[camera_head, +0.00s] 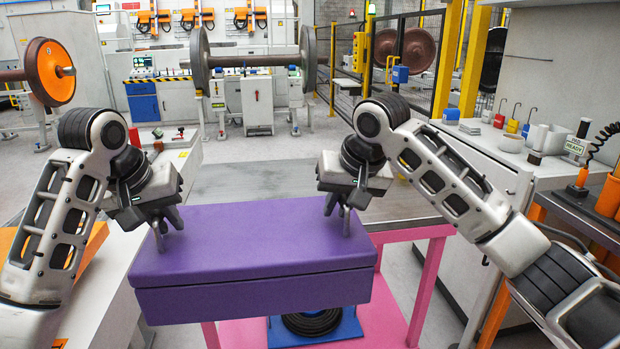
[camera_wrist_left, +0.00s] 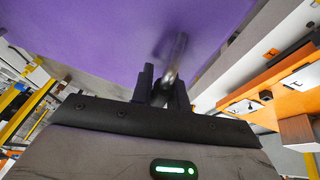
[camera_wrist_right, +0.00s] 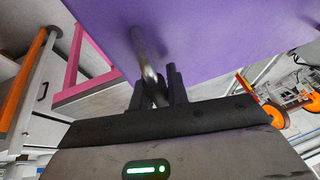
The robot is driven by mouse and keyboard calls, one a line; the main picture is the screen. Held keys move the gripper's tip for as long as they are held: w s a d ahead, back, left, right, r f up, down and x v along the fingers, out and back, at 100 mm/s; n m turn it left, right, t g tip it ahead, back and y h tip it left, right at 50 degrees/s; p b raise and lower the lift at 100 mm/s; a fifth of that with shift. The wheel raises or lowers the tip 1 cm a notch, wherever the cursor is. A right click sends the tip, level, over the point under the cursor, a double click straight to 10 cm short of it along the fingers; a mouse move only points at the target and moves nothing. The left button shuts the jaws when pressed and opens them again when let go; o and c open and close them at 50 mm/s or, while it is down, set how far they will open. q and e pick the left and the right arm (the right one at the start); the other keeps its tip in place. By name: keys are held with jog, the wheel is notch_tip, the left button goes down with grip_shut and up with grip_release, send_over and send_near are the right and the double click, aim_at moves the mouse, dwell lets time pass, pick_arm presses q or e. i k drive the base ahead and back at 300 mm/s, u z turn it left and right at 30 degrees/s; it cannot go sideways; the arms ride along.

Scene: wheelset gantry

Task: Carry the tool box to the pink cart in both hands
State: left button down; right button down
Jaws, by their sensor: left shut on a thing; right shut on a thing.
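The purple tool box (camera_head: 262,255) is in the middle of the head view, level, in front of and partly over the pink cart (camera_head: 432,280). The cart has a grey top and a pink lower shelf. My left gripper (camera_head: 168,228) is shut on a metal handle at the box's left end; the handle shows in the left wrist view (camera_wrist_left: 176,58). My right gripper (camera_head: 342,215) is shut on the handle at the right end, seen in the right wrist view (camera_wrist_right: 146,60). The box hides the cart's near left part, and I cannot tell whether its underside touches the top.
A blue item with a black coil (camera_head: 312,322) lies on the cart's lower shelf. A white bench (camera_head: 110,285) stands at left. A grey counter with cups and small tools (camera_head: 510,140) is at right. The grey cart top (camera_head: 400,205) looks bare behind the box.

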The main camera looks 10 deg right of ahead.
aim_at(257, 194)
jog(key=i, duration=1.35)
